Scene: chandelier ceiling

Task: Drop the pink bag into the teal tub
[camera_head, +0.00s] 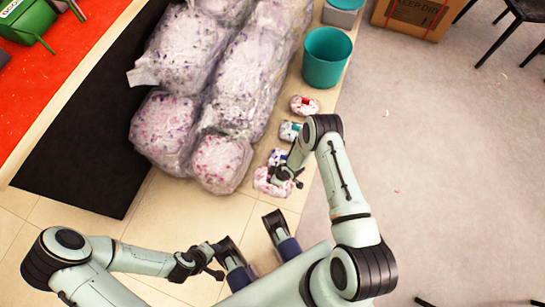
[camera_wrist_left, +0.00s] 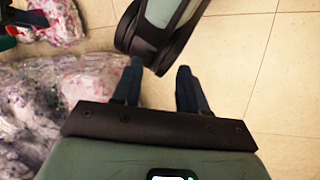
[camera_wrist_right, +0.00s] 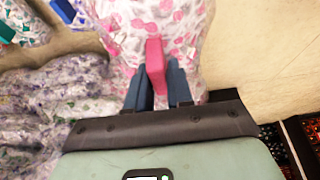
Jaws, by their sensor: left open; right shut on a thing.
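The pink bag (camera_head: 266,188) is a clear bag of pink and white scraps with a pink tab (camera_wrist_right: 155,52). It lies on the tan floor strip, at the near end of a row of small bags. My right gripper (camera_head: 287,178) is over it, its fingers shut on the pink tab; in the right wrist view the gripper (camera_wrist_right: 158,90) hides part of the bag. The teal tub (camera_head: 325,62) stands upright at the far end of the row, with no contents visible. My left gripper (camera_wrist_left: 158,88) is open and empty, low on the left in the head view (camera_head: 218,260).
Small bags with red (camera_head: 304,105), teal (camera_head: 289,131) and blue (camera_head: 277,157) tabs lie between the pink bag and the tub. Large stuffed clear bags (camera_head: 215,80) fill the left side. A grey container (camera_head: 343,14) stands behind the tub. The grey floor at right is mostly clear.

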